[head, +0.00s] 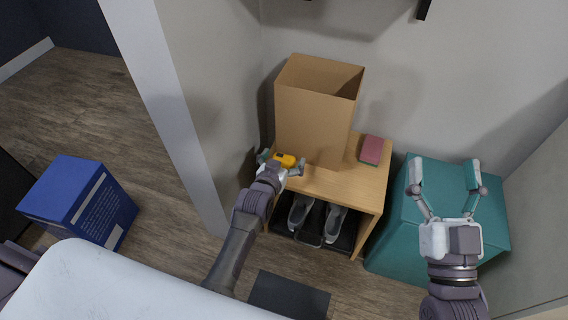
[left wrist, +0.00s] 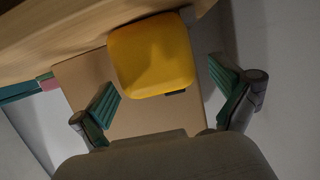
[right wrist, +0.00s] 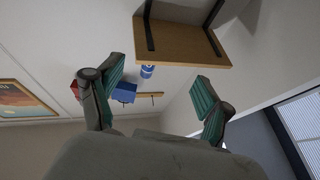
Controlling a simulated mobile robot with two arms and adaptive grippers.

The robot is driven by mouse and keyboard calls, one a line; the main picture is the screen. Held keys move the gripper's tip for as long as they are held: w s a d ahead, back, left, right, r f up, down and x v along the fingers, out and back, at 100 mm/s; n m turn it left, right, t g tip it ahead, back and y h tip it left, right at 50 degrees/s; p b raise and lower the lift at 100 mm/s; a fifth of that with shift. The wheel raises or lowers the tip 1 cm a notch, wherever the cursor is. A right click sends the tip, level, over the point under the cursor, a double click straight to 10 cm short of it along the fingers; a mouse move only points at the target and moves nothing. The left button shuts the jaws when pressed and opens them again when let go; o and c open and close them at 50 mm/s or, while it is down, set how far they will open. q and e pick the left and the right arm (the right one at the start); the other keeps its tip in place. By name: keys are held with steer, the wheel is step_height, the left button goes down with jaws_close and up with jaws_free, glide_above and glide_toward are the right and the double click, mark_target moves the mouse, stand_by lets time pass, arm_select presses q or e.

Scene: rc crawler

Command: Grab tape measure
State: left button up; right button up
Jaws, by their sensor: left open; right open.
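The yellow tape measure (head: 284,160) lies on the small wooden shelf unit, in front of the cardboard box. In the left wrist view the yellow tape measure (left wrist: 152,54) fills the upper middle. My left gripper (head: 281,162) is open at the tape measure, with one finger to either side of it. In the left wrist view the fingers (left wrist: 168,100) are apart, with gaps between them and the tape measure. My right gripper (head: 447,174) is open and empty, above the teal box. In the right wrist view its fingers (right wrist: 160,92) hold nothing.
The tall open cardboard box (head: 312,115) stands on the wooden shelf unit (head: 345,188), with a red book-like item (head: 372,149) to its right. Shoes (head: 318,217) sit below. The teal box (head: 400,235) stands right of the unit. A wall edge (head: 178,120) and a blue box (head: 75,200) are left.

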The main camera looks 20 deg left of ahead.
arm_select(q)
steer(key=shift+c, duration=0.2)
steer(key=c, duration=1.3)
steer(key=shift+r, duration=0.1)
